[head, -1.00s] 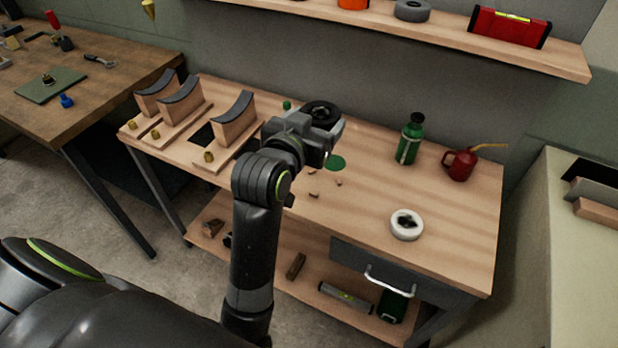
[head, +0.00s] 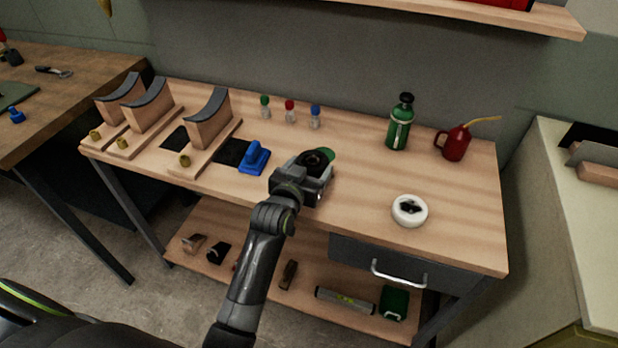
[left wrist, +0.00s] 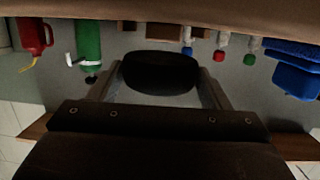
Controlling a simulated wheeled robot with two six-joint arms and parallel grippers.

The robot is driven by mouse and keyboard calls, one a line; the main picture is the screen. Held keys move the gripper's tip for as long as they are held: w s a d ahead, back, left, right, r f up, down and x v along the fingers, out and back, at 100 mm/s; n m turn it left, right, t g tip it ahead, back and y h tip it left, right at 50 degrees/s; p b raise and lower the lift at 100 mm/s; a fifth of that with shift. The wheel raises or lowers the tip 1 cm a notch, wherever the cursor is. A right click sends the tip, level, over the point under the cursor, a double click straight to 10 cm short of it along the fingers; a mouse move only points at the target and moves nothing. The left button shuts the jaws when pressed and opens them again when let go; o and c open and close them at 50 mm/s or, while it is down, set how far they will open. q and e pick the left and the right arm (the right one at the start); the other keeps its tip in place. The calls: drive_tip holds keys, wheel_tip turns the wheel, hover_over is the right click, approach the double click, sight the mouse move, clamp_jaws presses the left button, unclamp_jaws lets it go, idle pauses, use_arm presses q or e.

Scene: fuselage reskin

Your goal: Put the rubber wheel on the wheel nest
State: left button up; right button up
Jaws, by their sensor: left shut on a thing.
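The black rubber wheel (head: 316,159) is held in my left gripper (head: 308,170) above the middle of the workbench. In the left wrist view the dark wheel (left wrist: 160,73) sits between the two fingers, which are shut on it. My right gripper is not in view.
A blue tool (head: 254,158) lies left of the gripper, near three wooden cradles. Small capped bottles (head: 290,111) stand behind. A green bottle (head: 398,128), red oil can (head: 455,142) and white ring (head: 409,210) are to the right. The bench between gripper and white ring is clear.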

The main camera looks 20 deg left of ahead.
use_arm(q)
wheel_tip(320, 180, down, 2)
drive_tip(key=shift+f, duration=0.6)
drive_tip(key=o, duration=1.1)
drive_tip(key=shift+o, duration=0.2)
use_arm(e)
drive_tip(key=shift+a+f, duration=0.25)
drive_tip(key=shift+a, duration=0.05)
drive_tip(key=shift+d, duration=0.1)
